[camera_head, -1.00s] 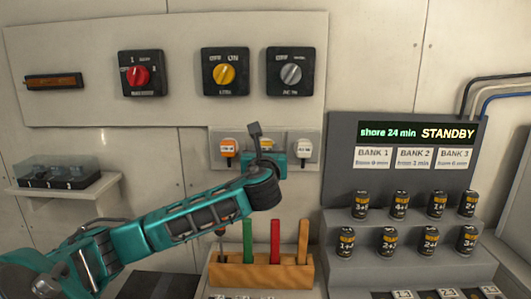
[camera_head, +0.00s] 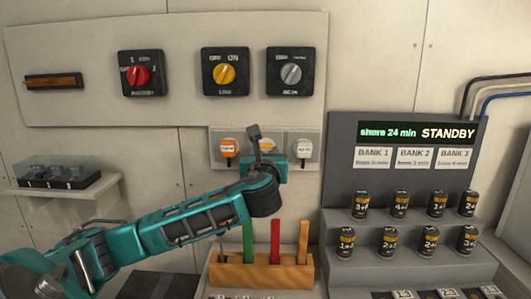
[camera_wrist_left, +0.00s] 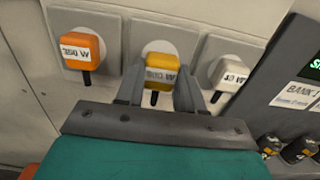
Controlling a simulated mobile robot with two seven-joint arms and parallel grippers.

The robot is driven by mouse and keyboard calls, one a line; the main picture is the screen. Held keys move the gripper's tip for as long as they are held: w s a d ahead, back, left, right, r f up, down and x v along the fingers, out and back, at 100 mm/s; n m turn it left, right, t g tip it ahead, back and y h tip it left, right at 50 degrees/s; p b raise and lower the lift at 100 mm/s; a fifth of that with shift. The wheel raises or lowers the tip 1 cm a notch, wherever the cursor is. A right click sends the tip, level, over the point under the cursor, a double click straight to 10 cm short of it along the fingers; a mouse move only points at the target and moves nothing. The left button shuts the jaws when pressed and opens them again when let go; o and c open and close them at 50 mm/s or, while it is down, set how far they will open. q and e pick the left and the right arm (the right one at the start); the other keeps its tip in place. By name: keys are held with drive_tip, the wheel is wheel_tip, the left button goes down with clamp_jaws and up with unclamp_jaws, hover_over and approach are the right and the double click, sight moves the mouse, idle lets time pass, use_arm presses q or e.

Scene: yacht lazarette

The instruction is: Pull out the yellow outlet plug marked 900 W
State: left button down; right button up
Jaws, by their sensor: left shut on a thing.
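The yellow plug (camera_wrist_left: 160,66) sits at the middle outlet in the left wrist view, its label partly readable, ending in "00 W". My left gripper (camera_wrist_left: 158,86) has one finger on each side of it and is shut on it. In the head view the plug (camera_head: 267,145) is mostly hidden behind my left gripper (camera_head: 268,160). An orange plug (camera_wrist_left: 77,52) marked 350 W is on its left and a white plug (camera_wrist_left: 231,74) marked 40 W on its right. My right gripper is not in view.
The outlet plate (camera_head: 219,160) is on the wall below red, yellow and grey rotary switches. A wooden rack (camera_head: 236,276) with coloured strips stands below my gripper. A grey bank unit (camera_head: 343,140) with a STANDBY display and several black cans is at the right.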

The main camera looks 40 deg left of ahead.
use_arm(q)
drive_tip(key=shift+v, duration=2.05)
drive_tip(key=shift+s, duration=0.1)
